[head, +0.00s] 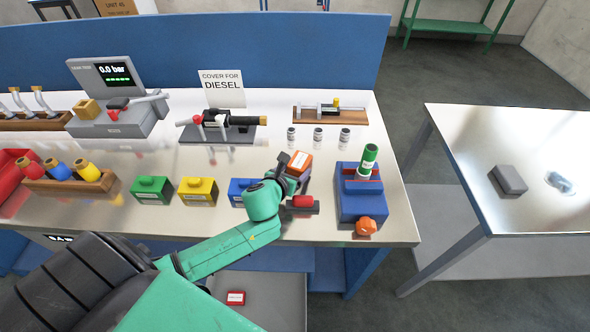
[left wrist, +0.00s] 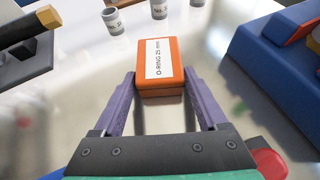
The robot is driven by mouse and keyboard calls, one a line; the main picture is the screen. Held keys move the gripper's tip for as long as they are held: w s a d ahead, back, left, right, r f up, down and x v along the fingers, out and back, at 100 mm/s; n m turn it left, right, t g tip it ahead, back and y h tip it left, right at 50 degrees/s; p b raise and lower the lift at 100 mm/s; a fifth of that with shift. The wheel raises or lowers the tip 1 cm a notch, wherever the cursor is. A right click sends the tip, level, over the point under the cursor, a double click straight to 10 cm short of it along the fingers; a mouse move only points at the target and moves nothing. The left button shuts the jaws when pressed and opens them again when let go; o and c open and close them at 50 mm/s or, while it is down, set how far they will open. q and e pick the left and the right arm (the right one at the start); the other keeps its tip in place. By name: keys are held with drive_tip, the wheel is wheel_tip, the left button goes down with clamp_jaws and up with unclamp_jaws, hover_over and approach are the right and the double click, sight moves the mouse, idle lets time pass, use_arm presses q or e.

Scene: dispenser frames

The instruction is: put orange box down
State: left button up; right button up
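The orange box (head: 299,163), with a white label, is between the fingers of my left gripper (head: 294,170) over the front right part of the bench. In the left wrist view the orange box (left wrist: 160,68) reads "O-RING 25 mm". The two purple fingers of my left gripper (left wrist: 160,85) lie against its left and right sides, closed on its near end. I cannot tell whether its underside touches the bench top. My right gripper is not in view.
Several small grey cups (head: 318,138) stand behind the box. A blue dispenser (head: 361,201) with a green-topped cylinder is to its right. A dark block with a red top (head: 303,203) lies in front. Green (head: 151,190), yellow (head: 198,191) and blue (head: 240,190) boxes stand left.

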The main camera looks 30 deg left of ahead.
use_arm(q)
drive_tip(key=shift+o, duration=0.8)
drive_tip(key=v, duration=1.1)
drive_tip(key=shift+s+r, duration=0.1)
drive_tip(key=shift+s, duration=0.1)
drive_tip(key=shift+s+r, duration=0.25)
